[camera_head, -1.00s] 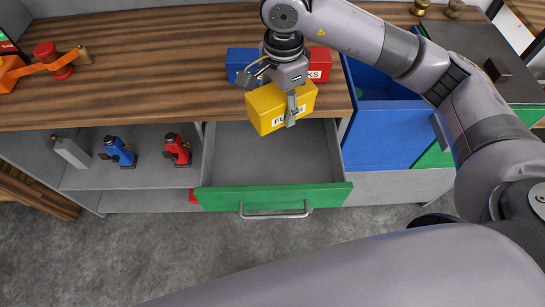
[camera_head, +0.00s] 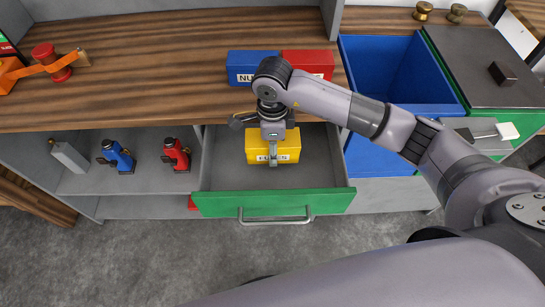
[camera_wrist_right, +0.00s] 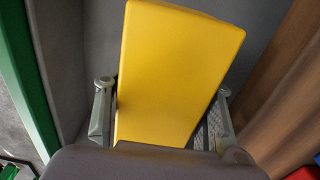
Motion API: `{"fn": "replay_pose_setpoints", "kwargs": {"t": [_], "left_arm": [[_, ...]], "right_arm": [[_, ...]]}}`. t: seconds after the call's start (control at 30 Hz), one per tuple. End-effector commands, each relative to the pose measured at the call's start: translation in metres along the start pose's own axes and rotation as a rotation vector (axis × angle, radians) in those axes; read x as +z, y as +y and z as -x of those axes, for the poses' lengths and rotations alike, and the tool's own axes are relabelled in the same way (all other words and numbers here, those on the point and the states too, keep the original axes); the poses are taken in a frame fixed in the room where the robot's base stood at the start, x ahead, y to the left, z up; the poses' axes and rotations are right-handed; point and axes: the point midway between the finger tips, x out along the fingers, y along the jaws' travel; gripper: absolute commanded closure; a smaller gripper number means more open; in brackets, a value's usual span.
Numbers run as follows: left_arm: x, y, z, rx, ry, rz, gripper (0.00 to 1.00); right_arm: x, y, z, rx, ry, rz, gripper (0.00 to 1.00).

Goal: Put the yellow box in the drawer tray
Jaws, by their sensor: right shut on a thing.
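The yellow box (camera_head: 290,146), with a white label partly covered by a finger, is held by my right gripper (camera_head: 272,150). In the right wrist view the yellow box (camera_wrist_right: 175,75) lies between the two fingers of my right gripper (camera_wrist_right: 160,120). The box is over or inside the open drawer tray (camera_head: 225,170), near its back middle; I cannot tell whether it touches the tray floor. The drawer has a green front and a metal handle. My left gripper is not in view.
A blue box (camera_head: 250,65) and a red box (camera_head: 308,63) stand on the wooden worktop (camera_head: 150,75) behind the drawer. An open blue bin (camera_head: 390,70) is to the right. Blue (camera_head: 118,156) and red (camera_head: 177,155) devices stand on the shelf at left. The tray's left part is clear.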

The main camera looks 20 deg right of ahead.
Motion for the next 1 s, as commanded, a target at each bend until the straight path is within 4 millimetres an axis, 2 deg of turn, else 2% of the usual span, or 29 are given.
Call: {"fn": "replay_pose_setpoints", "kwargs": {"t": [0.1,0.27,0.57,0.93,0.97,1.0], "left_arm": [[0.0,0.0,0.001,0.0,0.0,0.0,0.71],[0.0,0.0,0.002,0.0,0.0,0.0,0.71],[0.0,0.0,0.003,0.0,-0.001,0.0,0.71],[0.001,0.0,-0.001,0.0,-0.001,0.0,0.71],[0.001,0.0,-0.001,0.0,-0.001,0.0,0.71],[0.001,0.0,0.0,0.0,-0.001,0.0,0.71]], "right_arm": [[0.001,0.0,-0.013,-0.001,-0.002,0.0,1.0],[0.001,0.0,-0.022,0.0,-0.003,0.001,1.0],[0.001,0.0,-0.059,0.001,-0.001,0.001,1.0],[0.001,-0.001,-0.065,-0.002,-0.003,0.002,1.0],[0.001,0.0,-0.066,-0.001,-0.001,0.002,0.5],[0.001,0.0,-0.064,-0.001,-0.001,0.002,0.47]]}}
